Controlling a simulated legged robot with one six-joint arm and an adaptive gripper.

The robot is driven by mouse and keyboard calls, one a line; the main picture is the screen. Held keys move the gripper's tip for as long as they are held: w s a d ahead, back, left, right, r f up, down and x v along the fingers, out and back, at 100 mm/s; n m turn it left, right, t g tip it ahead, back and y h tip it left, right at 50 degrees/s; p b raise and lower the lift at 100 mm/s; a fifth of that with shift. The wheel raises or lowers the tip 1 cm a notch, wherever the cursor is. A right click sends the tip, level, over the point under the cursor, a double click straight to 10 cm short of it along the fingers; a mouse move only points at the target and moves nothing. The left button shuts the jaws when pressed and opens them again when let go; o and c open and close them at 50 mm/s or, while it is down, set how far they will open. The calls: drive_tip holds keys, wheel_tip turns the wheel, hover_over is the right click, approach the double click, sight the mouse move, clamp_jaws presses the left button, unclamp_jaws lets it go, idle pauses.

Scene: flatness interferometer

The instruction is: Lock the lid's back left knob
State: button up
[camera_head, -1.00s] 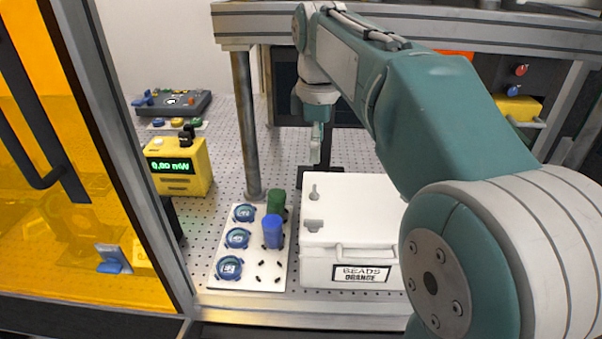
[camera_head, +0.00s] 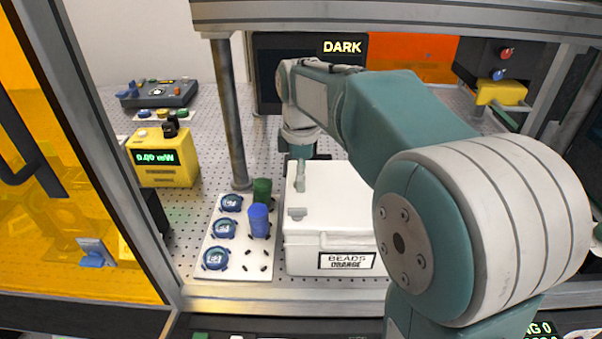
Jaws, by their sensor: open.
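The white box (camera_head: 303,263) labelled "BEADS ORANGE" stands on the perforated bench, its white lid (camera_head: 340,215) on top. A grey front left knob (camera_head: 297,214) shows on the lid. The lid's back left knob is hidden behind my gripper (camera_head: 300,187). My gripper points down over the lid's back left corner, at or just above that knob; I cannot tell whether it touches. Its jaws are open, though they look narrow from this view. The lid's right side is hidden by my arm.
A white plate (camera_head: 215,262) with blue-rimmed round pieces, a blue cylinder (camera_head: 259,220) and a green cylinder (camera_head: 262,190) lies left of the box. A grey post (camera_head: 229,120) rises behind the plate. A yellow meter (camera_head: 163,160) stands further left. An orange panel borders the far left.

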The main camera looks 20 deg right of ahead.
drive_tip(key=shift+a, duration=0.45)
drive_tip(key=c, duration=1.1)
drive_tip(key=shift+c, duration=0.2)
